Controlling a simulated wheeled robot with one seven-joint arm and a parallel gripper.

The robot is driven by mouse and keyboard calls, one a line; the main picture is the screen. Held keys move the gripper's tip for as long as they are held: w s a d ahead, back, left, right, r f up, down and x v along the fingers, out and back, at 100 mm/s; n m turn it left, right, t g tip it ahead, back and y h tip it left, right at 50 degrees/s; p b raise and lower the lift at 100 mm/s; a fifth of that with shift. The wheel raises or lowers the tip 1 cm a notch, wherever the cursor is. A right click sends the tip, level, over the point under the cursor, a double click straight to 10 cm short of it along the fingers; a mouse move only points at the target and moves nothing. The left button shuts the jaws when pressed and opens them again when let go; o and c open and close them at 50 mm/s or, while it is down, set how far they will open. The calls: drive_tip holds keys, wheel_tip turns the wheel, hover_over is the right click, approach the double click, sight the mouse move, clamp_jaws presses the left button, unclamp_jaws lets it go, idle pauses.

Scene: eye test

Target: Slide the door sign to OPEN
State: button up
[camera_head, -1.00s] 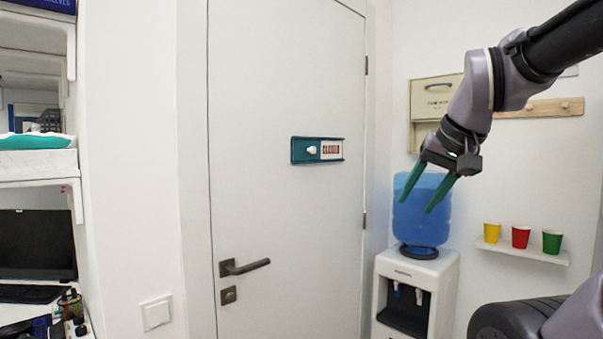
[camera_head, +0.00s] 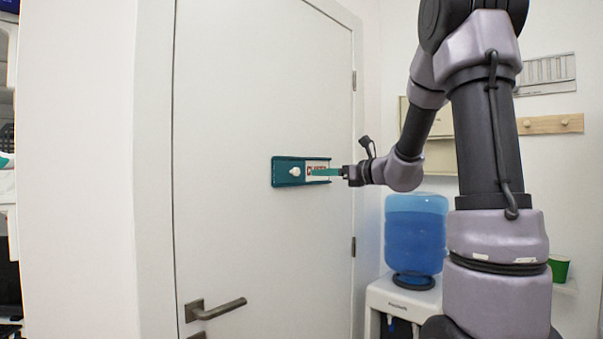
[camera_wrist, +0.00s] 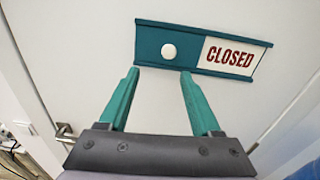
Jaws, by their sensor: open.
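The door sign (camera_head: 285,182) is a teal slide holder on the white door, tilted slightly in the wrist view (camera_wrist: 175,62). Its white knob (camera_wrist: 169,51) sits on the left part of the slider, and red CLOSED (camera_wrist: 229,57) shows in the window on the right. The knob also shows in the head view (camera_head: 295,171). My gripper (camera_wrist: 158,72) is open and empty, its two teal fingers pointing at the sign. In the wrist view the knob lies between and just beyond the fingertips. In the head view a finger overlaps the CLOSED lettering. I cannot tell whether the fingers touch the sign.
The door (camera_head: 240,90) is shut, with a lever handle (camera_head: 215,309) at lower left. A water dispenser with a blue bottle (camera_head: 415,237) stands right of the door. A wooden peg rail (camera_head: 550,124) and a green cup (camera_head: 559,267) are farther right. The door around the sign is clear.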

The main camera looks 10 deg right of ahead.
sight(298, 171)
drive_tip(key=shift+m+t, duration=0.4)
drive_tip(key=x, duration=0.7)
drive_tip(key=w+d+x, duration=0.1)
drive_tip(key=x, duration=0.3)
drive_tip(key=shift+s+d, duration=0.1)
clamp_jaws()
idle(0.7)
